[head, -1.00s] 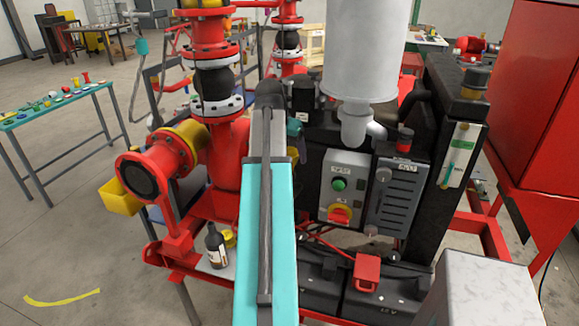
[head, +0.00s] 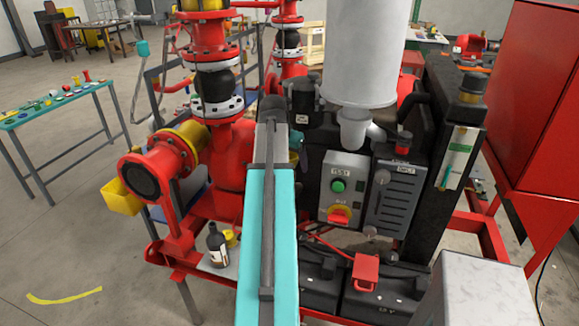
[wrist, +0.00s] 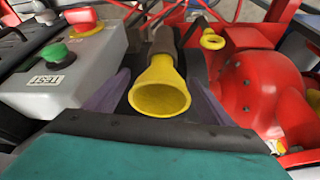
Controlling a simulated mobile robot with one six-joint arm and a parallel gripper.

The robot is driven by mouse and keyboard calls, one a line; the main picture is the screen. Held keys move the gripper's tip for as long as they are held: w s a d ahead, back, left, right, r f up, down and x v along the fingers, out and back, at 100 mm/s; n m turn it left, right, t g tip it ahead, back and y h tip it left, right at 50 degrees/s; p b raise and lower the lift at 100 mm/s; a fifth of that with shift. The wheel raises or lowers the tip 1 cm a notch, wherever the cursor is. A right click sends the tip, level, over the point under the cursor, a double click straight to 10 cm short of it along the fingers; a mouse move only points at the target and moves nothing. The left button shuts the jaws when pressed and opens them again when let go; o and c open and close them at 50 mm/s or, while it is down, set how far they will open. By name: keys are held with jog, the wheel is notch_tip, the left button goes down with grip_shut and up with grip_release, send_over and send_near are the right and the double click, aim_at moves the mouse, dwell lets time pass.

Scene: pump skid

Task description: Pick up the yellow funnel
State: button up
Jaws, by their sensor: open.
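The yellow funnel (wrist: 160,90) shows in the middle of the wrist view, its wide round mouth facing the camera and its narrow end pointing away. A dark brown cylindrical piece (wrist: 165,42) lies in line beyond its narrow end; I cannot tell whether they touch. My gripper (wrist: 158,92) is open, with one dim purplish finger on each side of the funnel. I cannot tell whether the fingers touch it. In the head view my arm hides the gripper, and I cannot make out the funnel for sure.
A grey control box (head: 342,190) with green and red buttons stands close beside the gripper; it also shows in the wrist view (wrist: 65,80). The red pump body (wrist: 262,90) is on the other side. A yellow ring-like piece (wrist: 212,40) and a dark bottle (head: 217,246) are nearby.

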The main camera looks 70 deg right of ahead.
jog(key=shift+d+f, duration=0.2)
jog(key=shift+f, duration=0.3)
jog(key=c, duration=1.3)
jog(key=shift+o, duration=0.2)
jog(key=shift+r, duration=0.15)
jog(key=shift+d+r+b, duration=0.1)
jog(key=shift+r+b, duration=0.7)
jog(key=shift+r, duration=0.65)
jog(key=shift+a+r, duration=0.15)
jog(key=shift+a, duration=0.05)
jog(key=w+a+r+b, duration=0.1)
jog(key=a+b, duration=0.3)
jog(key=a, duration=1.1)
jog(key=shift+w+a+r+b, duration=0.25)
jog(key=shift+w+b, duration=0.1)
jog(key=shift+w, duration=0.55)
